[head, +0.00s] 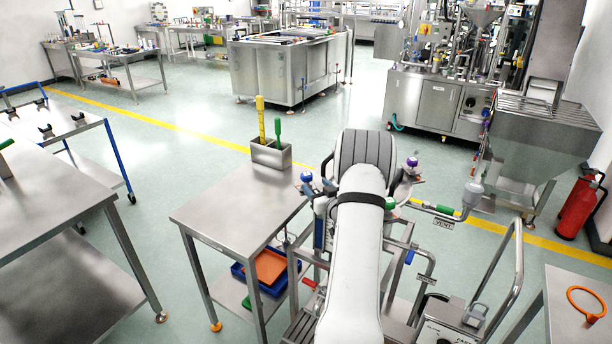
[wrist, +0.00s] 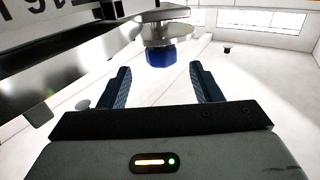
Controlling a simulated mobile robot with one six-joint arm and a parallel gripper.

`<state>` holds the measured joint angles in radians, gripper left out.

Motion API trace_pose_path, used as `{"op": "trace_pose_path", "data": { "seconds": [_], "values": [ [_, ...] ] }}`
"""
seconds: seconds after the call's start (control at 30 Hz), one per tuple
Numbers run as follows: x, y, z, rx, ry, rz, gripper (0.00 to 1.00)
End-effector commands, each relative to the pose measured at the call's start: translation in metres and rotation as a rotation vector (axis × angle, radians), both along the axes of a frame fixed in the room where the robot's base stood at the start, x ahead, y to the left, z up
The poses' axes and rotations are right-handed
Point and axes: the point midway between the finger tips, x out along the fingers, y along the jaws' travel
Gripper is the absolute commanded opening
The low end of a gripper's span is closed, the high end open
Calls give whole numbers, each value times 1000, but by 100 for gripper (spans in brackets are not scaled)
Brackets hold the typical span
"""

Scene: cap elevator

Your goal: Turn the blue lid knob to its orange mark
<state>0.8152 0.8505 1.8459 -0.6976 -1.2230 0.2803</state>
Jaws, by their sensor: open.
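In the wrist view, a blue faceted knob (wrist: 161,56) sits against a round metal disc (wrist: 168,33). My gripper (wrist: 160,70) is open, with its two dark fingers apart. The knob shows in the gap between the fingertips, seemingly just beyond them; no contact shows. In the head view my arm covers the middle of the machine and hides my gripper. A blue-topped knob (head: 306,176) stands left of my arm; I cannot tell if it is the same knob. I cannot make out an orange mark on the lid.
A steel table (head: 240,205) with a grey box (head: 271,154) of yellow and green tools stands left of my arm. A purple knob (head: 412,161) and a pipe with a green handle (head: 446,210) are to the right. A curved metal rail (head: 518,262) stands at right front.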

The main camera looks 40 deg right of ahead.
Motion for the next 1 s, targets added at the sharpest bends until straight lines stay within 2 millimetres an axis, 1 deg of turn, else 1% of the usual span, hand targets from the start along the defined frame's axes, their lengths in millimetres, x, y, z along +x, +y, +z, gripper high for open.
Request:
{"op": "trace_pose_path", "data": {
  "seconds": [0.03, 0.2, 0.3, 0.4, 0.53, 0.77, 0.87, 1.0],
  "values": [
    [8, 0, 2, 0, 0, 3, 58],
    [37, -4, 3, 0, 2, 2, 58],
    [50, -7, 2, -1, 2, 2, 58],
    [60, -9, 2, 0, 2, 1, 58],
    [66, -10, 1, 0, 2, 0, 58],
    [67, -11, 0, 1, 3, -1, 58],
    [66, -11, 0, 1, 3, -1, 52],
    [66, -11, 0, 1, 3, -1, 40]
  ]
}}
